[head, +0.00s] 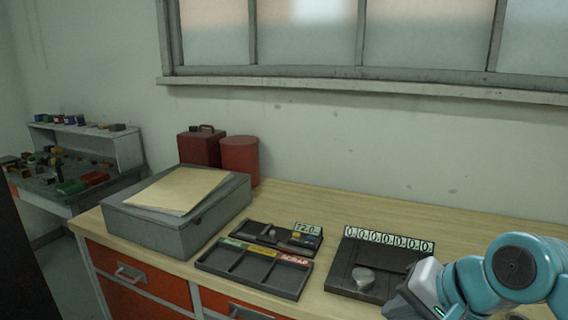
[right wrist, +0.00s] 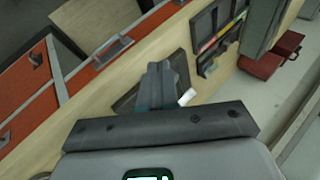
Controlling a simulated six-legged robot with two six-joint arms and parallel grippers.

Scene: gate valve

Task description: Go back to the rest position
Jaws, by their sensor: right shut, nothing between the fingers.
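My right gripper (head: 402,300) is at the lower right of the head view, over the front part of the bench, just in front of a dark plate device (head: 345,277). In the right wrist view its fingers (right wrist: 160,76) are together with nothing between them. The device carries a row of number windows (head: 388,240) and a small round pale knob (head: 363,276). The gripper and teal arm cover its right front corner. My left gripper is in neither view. No gate valve can be made out.
The wooden bench (head: 320,205) holds a dark tray (head: 250,283) with coloured labels, a small display unit (head: 306,234), a grey box (head: 165,230) with a folder, and red containers (head: 240,158). Orange drawers (head: 140,290) front the bench. A cluttered side shelf (head: 110,147) stands left.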

